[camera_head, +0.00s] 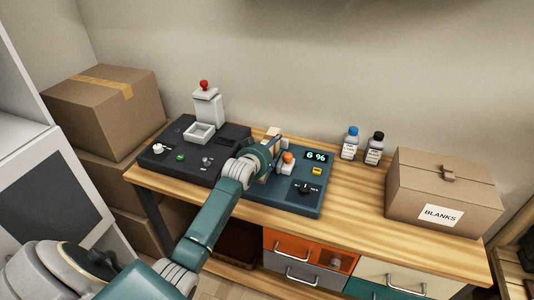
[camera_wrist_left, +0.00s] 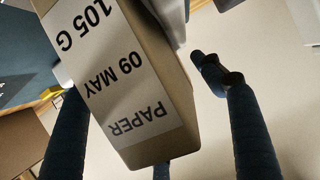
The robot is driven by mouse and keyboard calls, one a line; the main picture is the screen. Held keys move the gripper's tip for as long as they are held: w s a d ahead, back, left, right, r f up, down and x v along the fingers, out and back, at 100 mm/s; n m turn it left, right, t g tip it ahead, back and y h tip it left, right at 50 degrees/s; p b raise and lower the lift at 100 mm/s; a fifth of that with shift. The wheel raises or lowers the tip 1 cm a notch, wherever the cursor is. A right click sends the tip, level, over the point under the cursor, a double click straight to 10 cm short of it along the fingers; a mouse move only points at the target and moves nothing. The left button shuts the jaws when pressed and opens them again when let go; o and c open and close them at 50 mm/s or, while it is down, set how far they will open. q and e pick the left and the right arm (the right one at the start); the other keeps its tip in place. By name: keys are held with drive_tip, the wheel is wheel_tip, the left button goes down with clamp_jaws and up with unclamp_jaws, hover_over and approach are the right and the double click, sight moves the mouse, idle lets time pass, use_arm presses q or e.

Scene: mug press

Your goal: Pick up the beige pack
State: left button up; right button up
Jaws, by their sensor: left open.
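The beige pack (camera_wrist_left: 172,75) fills the middle of the left wrist view. It is a box with a white label reading PAPER, 09 MAY and 105 G. My left gripper (camera_wrist_left: 140,80) is open, with dark fingers on both sides of the pack; I cannot tell whether either touches it. In the head view my left gripper (camera_head: 272,150) is over the machine on the bench, and a small beige piece of the pack (camera_head: 273,132) shows beside it. The rest of the pack is hidden there by the gripper. My right gripper is not in view.
A dark press unit (camera_head: 175,140) and a teal control panel (camera_head: 300,208) reading 6 % stand on the wooden bench (camera_head: 360,205). Two small bottles (camera_head: 350,145) and a cardboard box marked BLANKS (camera_head: 440,190) stand to the right. Drawers (camera_head: 310,250) are below.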

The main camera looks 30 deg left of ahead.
use_arm(q)
drive_tip(key=c, duration=1.4)
drive_tip(key=shift+r, duration=0.15)
clamp_jaws()
drive_tip(key=shift+r, duration=0.1)
